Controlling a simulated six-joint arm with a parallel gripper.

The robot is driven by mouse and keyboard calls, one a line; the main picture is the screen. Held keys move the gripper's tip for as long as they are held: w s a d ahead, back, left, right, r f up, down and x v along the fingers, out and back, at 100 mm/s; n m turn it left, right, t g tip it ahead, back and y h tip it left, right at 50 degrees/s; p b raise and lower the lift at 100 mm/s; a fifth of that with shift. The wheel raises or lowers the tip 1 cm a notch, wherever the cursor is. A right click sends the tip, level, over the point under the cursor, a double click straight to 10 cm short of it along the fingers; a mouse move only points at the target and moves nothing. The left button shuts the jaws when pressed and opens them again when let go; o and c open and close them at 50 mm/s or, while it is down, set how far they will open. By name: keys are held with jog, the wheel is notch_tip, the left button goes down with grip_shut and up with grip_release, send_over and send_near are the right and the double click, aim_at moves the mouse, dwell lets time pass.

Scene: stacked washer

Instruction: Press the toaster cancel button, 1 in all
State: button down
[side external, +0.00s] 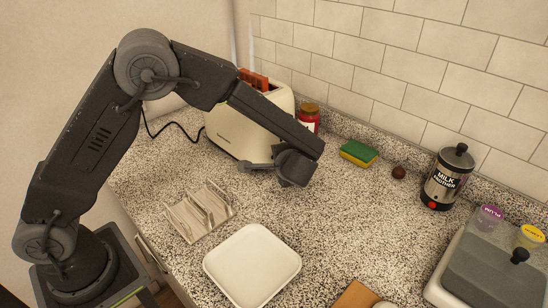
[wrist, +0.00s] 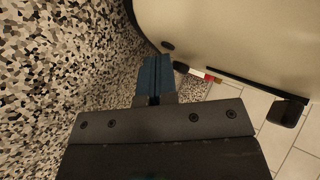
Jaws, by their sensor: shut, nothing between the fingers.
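The cream toaster (side external: 228,128) stands on the speckled counter near the wall, with toast in its top. My forearm hides part of it in the side view. Its curved end fills the upper right of the wrist view (wrist: 235,35), where a black lever (wrist: 287,110) sits at the end of a dark slot. A small dark knob (wrist: 180,67), perhaps the cancel button, shows just right of my fingertips; no label is readable. My gripper (wrist: 156,62) is shut and empty, its blue fingers close to the toaster's end. I cannot tell whether they touch it.
A red-labelled jar (side external: 309,119) stands right behind my forearm. A sponge (side external: 359,153), a dark round object (side external: 398,172) and a milk frother (side external: 446,180) stand along the wall. A rack (side external: 200,213) and white plate (side external: 252,265) lie in front; the counter between is clear.

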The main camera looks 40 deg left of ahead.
jog(key=shift+d, duration=0.75)
jog(key=shift+d, duration=2.5)
jog(key=s+a+r+n+g+h, duration=0.35)
jog(key=s+a+r, duration=0.45)
jog(key=s+r, duration=0.4)
jog(key=s+r+n+t+h, duration=0.1)
jog(key=s+r+h, duration=0.1)
jog(key=s, duration=0.6)
jog(key=s+r+n+t+h, duration=0.1)
jog(key=s+h, duration=0.3)
jog(key=s, duration=0.4)
jog(key=shift+r+t, duration=0.35)
jog(key=shift+r, duration=0.55)
